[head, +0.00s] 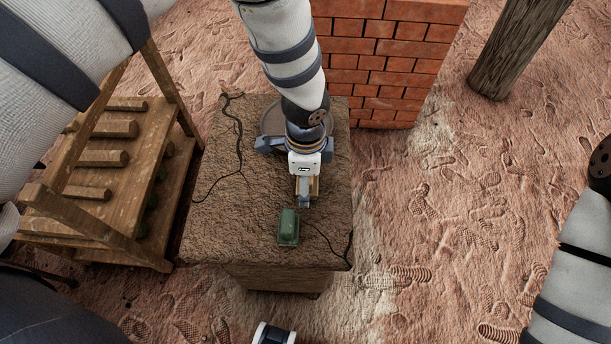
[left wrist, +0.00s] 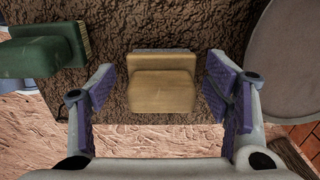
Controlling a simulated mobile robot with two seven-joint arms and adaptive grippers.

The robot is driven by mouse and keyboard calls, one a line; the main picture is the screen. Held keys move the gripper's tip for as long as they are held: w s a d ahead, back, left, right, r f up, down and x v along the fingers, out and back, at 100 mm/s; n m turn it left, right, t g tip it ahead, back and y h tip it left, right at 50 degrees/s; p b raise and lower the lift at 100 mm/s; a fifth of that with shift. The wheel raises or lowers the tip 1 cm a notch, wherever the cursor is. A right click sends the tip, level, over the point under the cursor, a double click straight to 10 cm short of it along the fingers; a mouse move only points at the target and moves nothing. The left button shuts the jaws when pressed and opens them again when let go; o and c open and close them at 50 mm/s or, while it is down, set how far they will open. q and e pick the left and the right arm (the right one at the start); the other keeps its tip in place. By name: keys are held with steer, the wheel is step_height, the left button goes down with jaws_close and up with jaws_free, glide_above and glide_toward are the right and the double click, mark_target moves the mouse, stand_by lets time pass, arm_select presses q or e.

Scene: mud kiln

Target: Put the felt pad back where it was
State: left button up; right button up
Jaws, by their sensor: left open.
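A tan block with a thin grey layer along its far edge (left wrist: 162,90), which looks like the felt pad, lies on the rough brown stand in the left wrist view. My left gripper (left wrist: 162,76) is open, with its purple-lined fingers on either side of the block and gaps between. In the head view the left gripper (head: 304,190) points down over the middle of the stand and largely hides the block. A green block-shaped tool (head: 288,227) lies on the stand just in front of it. In the left wrist view this green tool (left wrist: 40,52) shows bristles at one end. My right gripper is out of view.
The cracked stand top (head: 215,180) is mostly clear on its left. A round grey disc (head: 270,120) sits at its back, partly behind my gripper; it also shows in the left wrist view (left wrist: 290,60). A wooden rack (head: 125,185) stands left, a brick wall (head: 385,60) behind.

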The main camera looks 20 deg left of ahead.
arm_select(q)
step_height(320, 180, up, 12)
steer(key=shift+r+p, duration=0.1)
steer(key=shift+p, duration=0.75)
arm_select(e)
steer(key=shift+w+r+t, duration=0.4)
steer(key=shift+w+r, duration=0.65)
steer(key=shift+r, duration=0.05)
